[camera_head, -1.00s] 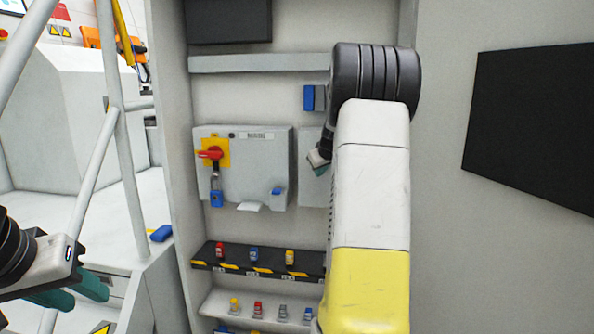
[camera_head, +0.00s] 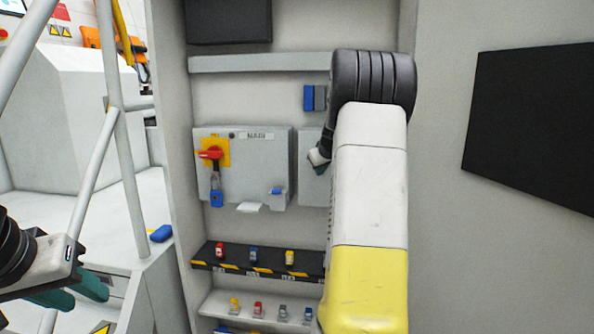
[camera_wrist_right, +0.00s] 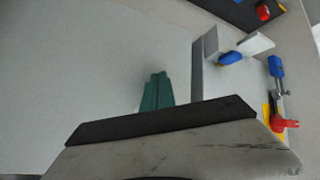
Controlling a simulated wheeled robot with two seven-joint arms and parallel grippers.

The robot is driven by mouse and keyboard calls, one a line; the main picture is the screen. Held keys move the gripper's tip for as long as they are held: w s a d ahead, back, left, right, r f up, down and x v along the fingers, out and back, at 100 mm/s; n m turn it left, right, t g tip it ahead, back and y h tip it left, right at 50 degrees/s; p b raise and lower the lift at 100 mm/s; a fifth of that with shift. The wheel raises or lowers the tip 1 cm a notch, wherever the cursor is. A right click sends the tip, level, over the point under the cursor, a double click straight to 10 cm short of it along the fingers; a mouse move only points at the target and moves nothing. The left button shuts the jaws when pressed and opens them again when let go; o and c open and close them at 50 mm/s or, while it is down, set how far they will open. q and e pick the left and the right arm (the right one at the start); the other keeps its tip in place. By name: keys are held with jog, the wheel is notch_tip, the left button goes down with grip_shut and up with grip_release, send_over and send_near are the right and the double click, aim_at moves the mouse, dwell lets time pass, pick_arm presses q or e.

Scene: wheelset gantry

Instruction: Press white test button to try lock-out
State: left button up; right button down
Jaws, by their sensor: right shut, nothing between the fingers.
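The red switch handle (camera_head: 210,153) sits on a yellow plate at the left of the grey MAIN box (camera_head: 245,172). A blue padlock (camera_head: 217,199) hangs below it; handle (camera_wrist_right: 285,124) and padlock (camera_wrist_right: 276,66) also show in the right wrist view. I make out no white test button. In the head view my right arm partly hides a second grey panel (camera_head: 310,165). My left gripper (camera_head: 75,292) is at lower left, fingers apart, empty.
A blue and grey fitting (camera_head: 313,98) is above the second panel. Below the box, a black-and-yellow shelf (camera_head: 240,267) and a pale shelf (camera_head: 225,304) hold several coloured padlocks. White rails (camera_head: 120,160) stand at left; a dark screen (camera_head: 530,125) is at right.

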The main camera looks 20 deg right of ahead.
jog(key=shift+w+d, duration=0.15)
jog(key=shift+w, duration=0.05)
dwell(0.5)
jog(key=shift+s+a, duration=0.5)
jog(key=shift+s, duration=0.2)
jog(key=s, duration=0.1)
jog(key=s+a, duration=0.1)
jog(key=s, duration=0.1)
jog(key=s+a, duration=0.1)
jog(key=shift+s+a, duration=0.15)
jog(key=shift+a, duration=0.1)
dwell(0.6)
